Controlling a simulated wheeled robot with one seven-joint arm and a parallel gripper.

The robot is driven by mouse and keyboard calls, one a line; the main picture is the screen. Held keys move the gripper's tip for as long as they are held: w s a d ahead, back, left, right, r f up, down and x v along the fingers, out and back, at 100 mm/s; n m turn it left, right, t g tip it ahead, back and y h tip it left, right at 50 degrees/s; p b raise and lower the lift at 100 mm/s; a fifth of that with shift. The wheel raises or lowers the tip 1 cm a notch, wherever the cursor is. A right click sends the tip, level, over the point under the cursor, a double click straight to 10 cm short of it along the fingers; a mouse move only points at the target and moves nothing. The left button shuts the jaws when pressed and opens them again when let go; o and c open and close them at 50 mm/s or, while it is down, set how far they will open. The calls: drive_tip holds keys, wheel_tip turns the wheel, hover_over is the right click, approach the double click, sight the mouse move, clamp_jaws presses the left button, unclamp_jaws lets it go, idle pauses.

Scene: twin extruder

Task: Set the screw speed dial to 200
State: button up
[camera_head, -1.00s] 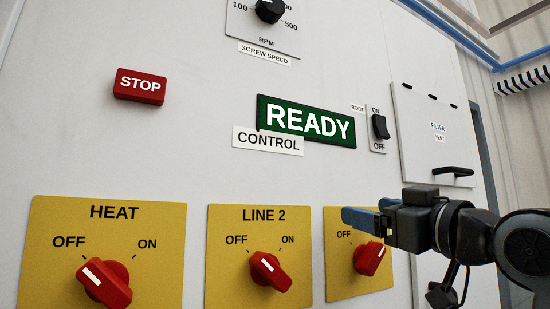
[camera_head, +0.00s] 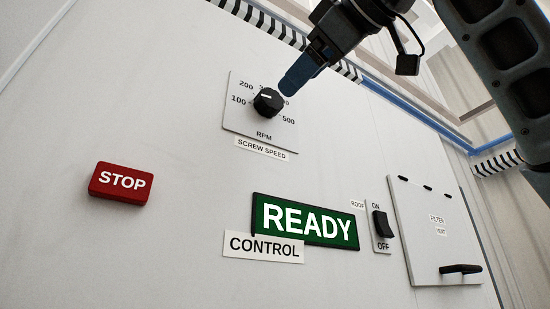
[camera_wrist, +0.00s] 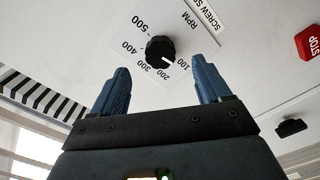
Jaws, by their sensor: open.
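The screw speed dial (camera_head: 268,102) is a black ridged knob on a light plate (camera_head: 245,122) marked with numbers from 100 to 500 and RPM. My gripper (camera_head: 290,87) is just above and right of the dial in the head view, hiding some of the upper numbers. In the wrist view my gripper (camera_wrist: 160,78) is open and empty. Its two blue fingers lie left and right of the dial's line, apart from the knob.
A red STOP button (camera_head: 121,183) is at the lower left. A green READY display (camera_head: 305,221) and a black roof switch (camera_head: 382,225) are below the dial. A filter vent door (camera_head: 435,230) with a handle is at the right. The panel around the dial is flat and clear.

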sight(275, 101)
drive_tip(key=p+x, duration=0.2)
drive_tip(key=x, duration=0.5)
drive_tip(key=shift+w+a+r, duration=0.1)
drive_tip(key=shift+a+r, duration=0.1)
drive_tip(key=shift+a, duration=0.1)
drive_tip(key=c, duration=1)
